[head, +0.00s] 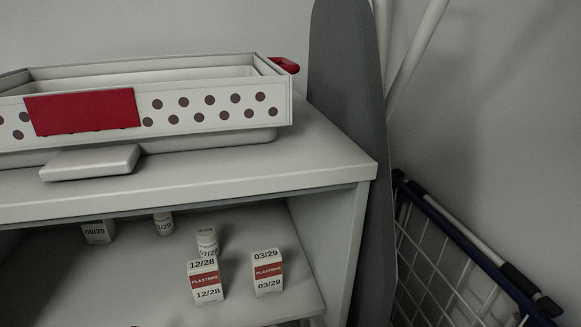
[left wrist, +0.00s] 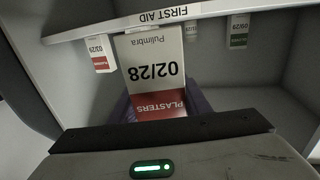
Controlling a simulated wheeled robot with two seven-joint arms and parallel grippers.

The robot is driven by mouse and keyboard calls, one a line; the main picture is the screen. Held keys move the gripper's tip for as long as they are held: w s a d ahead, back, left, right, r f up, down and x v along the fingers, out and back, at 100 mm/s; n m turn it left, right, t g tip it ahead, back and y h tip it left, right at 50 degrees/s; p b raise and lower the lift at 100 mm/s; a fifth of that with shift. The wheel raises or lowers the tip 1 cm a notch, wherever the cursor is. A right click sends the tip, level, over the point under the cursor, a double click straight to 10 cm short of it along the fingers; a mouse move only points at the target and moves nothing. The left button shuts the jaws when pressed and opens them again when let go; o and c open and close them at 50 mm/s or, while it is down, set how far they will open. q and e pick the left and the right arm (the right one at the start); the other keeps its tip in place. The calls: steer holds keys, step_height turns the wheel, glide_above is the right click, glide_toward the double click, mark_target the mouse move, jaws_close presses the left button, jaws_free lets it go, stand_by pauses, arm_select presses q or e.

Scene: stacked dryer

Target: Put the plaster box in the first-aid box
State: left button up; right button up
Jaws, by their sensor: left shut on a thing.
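A plaster box (left wrist: 155,70) marked "02/28" and "PLASTERS", white with a red band, fills the middle of the left wrist view, where its print is upside down. My left gripper (left wrist: 160,108) is shut on it; dark fingers lie on both sides. This gripper is not clearly seen in the head view. An open white box with a red panel and dark dots (head: 208,118), seemingly the first-aid box, stands on top of the cabinet. Its inner floor is hidden. My right gripper is in neither view.
On the shelf (head: 150,270) stand plaster boxes marked "12/28" (head: 206,281) and "03/29" (head: 267,273), a small bottle (head: 207,240) and a "09/29" box (head: 97,232). The cabinet top (head: 330,150) overhangs them. An ironing board (head: 345,60) and wire cart (head: 450,250) are at right.

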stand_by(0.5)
arm_select(q)
steer(key=w+d+r+m+g+h, duration=0.2)
steer(key=d+m+g+h, duration=0.3)
steer(key=d+h, duration=0.3)
steer(key=w+d+r+m+g+h, duration=0.2)
steer(key=w+d+m+g+h, duration=0.2)
steer(key=d+m+h, duration=0.3)
steer(key=d+h, duration=0.1)
steer(key=d, duration=0.2)
steer(key=shift+d+r+m+g, duration=0.15)
steer(key=shift+r+m+g, duration=0.25)
steer(key=a+m+g, duration=0.1)
steer(key=g, duration=0.1)
steer(key=a+m+g+h, duration=0.1)
steer(key=m+g, duration=0.1)
steer(key=s+a+m+g+h, duration=0.1)
steer(key=g, duration=0.2)
steer(key=shift+s, duration=0.1)
